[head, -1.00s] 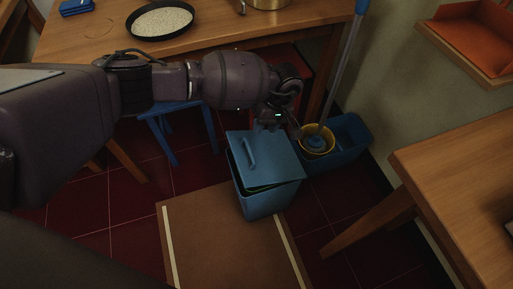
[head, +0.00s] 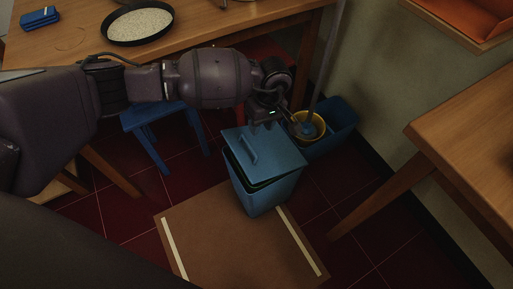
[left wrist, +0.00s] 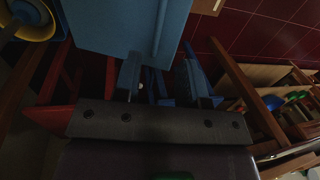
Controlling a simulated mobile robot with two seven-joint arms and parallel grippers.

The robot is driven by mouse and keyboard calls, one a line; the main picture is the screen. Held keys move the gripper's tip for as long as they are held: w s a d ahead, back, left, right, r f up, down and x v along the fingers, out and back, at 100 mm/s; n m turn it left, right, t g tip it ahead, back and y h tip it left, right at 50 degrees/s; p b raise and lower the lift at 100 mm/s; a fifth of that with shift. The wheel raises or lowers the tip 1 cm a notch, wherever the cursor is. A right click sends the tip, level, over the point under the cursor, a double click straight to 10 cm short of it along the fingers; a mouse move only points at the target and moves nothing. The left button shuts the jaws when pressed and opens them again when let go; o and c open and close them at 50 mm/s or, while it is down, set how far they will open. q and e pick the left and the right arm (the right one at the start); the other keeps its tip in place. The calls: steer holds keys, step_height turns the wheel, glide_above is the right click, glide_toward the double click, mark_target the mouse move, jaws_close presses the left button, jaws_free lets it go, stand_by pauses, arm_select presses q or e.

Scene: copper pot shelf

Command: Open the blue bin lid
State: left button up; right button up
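The blue bin (head: 266,197) stands on the floor at the far edge of a brown mat. Its blue lid (head: 284,158) sits tilted on top, with a dark gap under its near and left edges. A bar handle (head: 248,146) runs along the lid's left part. My left gripper (head: 264,122) is at the far edge of the lid. In the left wrist view its two fingers (left wrist: 160,82) are apart with nothing between them, and the lid (left wrist: 105,25) is just beyond the tips. I cannot tell whether they touch it. My right gripper is not in view.
A blue mop bucket with a yellow wringer (head: 308,126) stands close behind the bin. A blue stool (head: 150,121) is at left under the wooden table (head: 225,28). Another wooden table (head: 475,135) is at right.

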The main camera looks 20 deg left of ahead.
mark_target(254, 151)
arm_select(q)
steer(key=f+b, duration=0.1)
steer(key=f, duration=0.2)
steer(key=s+f+b, duration=0.1)
steer(key=f, duration=0.2)
steer(key=a+f+b, duration=0.1)
steer(key=f, duration=0.2)
steer(key=shift+s, duration=0.35)
steer(key=shift+a+f, duration=0.1)
steer(key=shift+f, duration=0.7)
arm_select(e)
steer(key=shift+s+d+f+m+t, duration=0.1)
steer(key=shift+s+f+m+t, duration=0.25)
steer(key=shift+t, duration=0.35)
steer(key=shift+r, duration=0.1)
arm_select(q)
jaws_close()
steer(key=shift+r, duration=0.1)
